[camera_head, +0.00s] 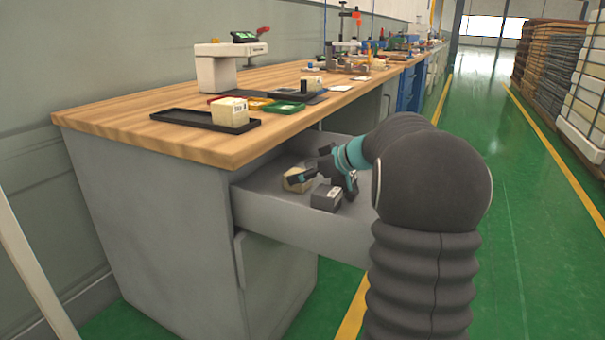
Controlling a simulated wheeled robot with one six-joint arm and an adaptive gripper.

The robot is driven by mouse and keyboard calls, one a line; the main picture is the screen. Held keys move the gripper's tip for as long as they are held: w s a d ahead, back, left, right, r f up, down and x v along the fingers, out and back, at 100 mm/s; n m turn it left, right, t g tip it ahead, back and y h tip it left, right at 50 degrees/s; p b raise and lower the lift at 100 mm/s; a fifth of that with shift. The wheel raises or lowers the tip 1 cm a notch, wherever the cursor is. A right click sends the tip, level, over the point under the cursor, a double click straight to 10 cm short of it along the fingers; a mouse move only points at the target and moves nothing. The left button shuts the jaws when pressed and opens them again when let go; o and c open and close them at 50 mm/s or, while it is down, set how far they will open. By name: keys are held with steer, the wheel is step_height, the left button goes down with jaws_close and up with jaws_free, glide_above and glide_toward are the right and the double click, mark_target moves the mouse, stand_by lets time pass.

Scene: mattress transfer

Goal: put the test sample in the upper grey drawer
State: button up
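The upper grey drawer (285,226) is pulled out from under the wooden bench top. A small beige block (295,186), which looks like the test sample, is inside the drawer near its left side. My gripper (310,165) reaches into the drawer from the right, and a dark finger crosses in front of the block. I cannot tell whether the fingers press on the block, or whether the block rests on the drawer floor. A similar pale block (230,111) stands on a black tray (190,118) on the bench.
A dark grey box (326,198) lies in the drawer close to my gripper. The wooden bench (150,133) overhangs the drawer's back part. Green and yellow trays (283,107) and a white device (215,68) stand on the bench. The green floor (520,220) at right is open.

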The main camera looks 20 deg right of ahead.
steer(key=shift+r, duration=0.1)
steer(key=shift+r+p, duration=0.15)
steer(key=shift+p, duration=0.25)
steer(key=v, duration=1.2)
